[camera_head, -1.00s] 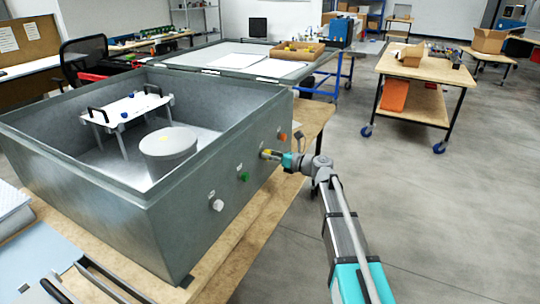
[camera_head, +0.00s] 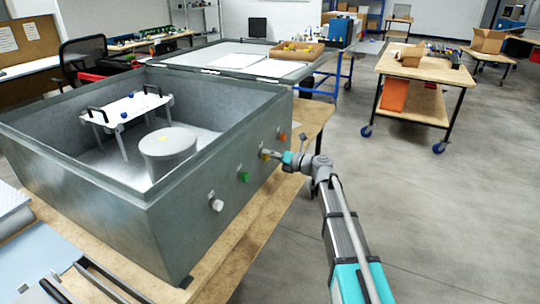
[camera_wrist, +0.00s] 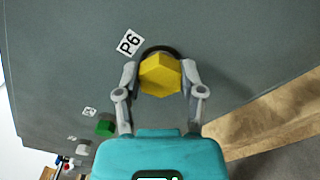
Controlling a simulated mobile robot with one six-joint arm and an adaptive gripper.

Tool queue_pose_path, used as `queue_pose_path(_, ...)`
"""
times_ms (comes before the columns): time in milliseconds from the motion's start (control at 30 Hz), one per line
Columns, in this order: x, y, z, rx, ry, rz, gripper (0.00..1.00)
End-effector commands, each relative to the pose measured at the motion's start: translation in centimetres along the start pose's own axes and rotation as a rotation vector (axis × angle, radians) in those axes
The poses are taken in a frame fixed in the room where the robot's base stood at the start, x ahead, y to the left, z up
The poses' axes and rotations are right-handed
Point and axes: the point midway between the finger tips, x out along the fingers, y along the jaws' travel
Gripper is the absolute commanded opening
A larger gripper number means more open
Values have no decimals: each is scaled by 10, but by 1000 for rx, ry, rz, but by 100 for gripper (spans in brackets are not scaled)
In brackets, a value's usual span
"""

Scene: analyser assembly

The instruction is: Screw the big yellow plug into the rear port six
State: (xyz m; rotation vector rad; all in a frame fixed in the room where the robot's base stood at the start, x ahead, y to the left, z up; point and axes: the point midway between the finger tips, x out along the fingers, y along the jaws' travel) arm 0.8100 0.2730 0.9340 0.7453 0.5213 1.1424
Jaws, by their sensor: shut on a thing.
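The big yellow plug (camera_wrist: 160,75) shows a hexagonal head in the wrist view, between the two fingers of my gripper (camera_wrist: 160,88). My gripper is shut on it. The plug sits against the grey box wall, over a dark round ring beside the label P6 (camera_wrist: 130,42). How deep it sits in the port is hidden by its head. In the head view the plug (camera_head: 265,154) is a small yellow spot on the box's right wall, with my gripper (camera_head: 274,155) reaching it from the right.
The grey metal box (camera_head: 150,205) stands open on a wooden table (camera_head: 245,225). A white plug (camera_head: 217,205), a green plug (camera_head: 243,177) and an orange plug (camera_head: 282,137) sit along the same wall. Inside are a round grey drum (camera_head: 168,150) and a white stand (camera_head: 125,108).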

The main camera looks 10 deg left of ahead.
Motion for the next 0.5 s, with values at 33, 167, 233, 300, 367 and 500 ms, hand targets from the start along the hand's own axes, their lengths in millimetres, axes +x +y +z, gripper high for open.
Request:
queue_pose_path(33, 0, -1, -2, 32, 6, -2, 0)
queue_pose_path(167, 0, -1, -2, 132, 6, -2, 0)
queue_pose_path(233, 0, -2, -2, 185, 6, -3, 0)
queue_pose_path(300, 0, -2, -2, 239, 6, -3, 0)
queue_pose_path(367, 0, -2, -2, 285, 6, -3, 0)
queue_pose_path(500, 0, -3, -2, 372, 5, -3, 0)
